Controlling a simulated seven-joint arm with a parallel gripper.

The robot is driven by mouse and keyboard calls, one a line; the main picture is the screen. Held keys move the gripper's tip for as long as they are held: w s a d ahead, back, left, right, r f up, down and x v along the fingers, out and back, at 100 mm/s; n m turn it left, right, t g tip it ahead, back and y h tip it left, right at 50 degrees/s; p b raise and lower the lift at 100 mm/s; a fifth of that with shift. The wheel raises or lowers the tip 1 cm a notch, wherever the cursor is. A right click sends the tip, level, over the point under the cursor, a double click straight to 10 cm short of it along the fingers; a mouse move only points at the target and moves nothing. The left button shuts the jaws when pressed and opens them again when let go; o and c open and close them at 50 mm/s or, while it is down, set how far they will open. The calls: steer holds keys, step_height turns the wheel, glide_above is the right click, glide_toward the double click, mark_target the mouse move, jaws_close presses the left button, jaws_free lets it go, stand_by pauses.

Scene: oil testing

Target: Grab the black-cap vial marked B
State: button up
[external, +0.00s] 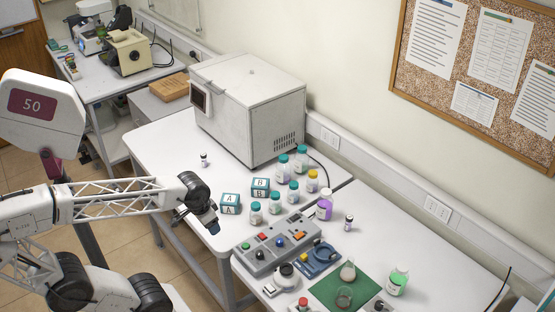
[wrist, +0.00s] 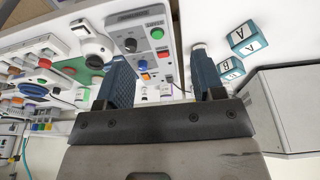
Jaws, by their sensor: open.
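A small white vial with a dark cap (external: 204,161) stands alone on the far left part of the white bench. A second small vial with a dark cap (external: 349,223) stands on the right bench, beside a purple-liquid bottle. I cannot read the letter on either vial. My gripper (external: 211,226) hangs over the bench's front edge, left of the control box and apart from both vials. In the wrist view my gripper (wrist: 160,78) has its two blue fingers spread, with no object visibly held. Neither vial can be identified surely in the wrist view.
Cubes marked A (external: 230,204) and B (external: 260,188) sit near several teal-capped bottles (external: 275,204). A grey control box (external: 278,246) lies right of my gripper. A large white machine (external: 250,110) stands behind. The bench's left part is mostly clear.

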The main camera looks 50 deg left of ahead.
steer(key=w+d+f+m+y, duration=0.15)
steer(key=w+m+y, duration=0.4)
steer(key=w, duration=0.75)
steer(key=w+d+f+m+y, duration=0.1)
steer(key=w+d+m+y, duration=0.1)
steer(key=w+m, duration=0.85)
steer(key=m+t+y, duration=0.2)
steer(key=m+t, duration=0.6)
steer(key=m, duration=0.4)
glide_toward(349, 218)
steer(key=x, duration=0.3)
steer(key=shift+w+r, duration=0.1)
steer(key=shift+w, duration=0.05)
steer(key=shift+a+h, duration=0.1)
steer(key=shift+h, duration=0.15)
steer(key=shift+x, duration=1.25)
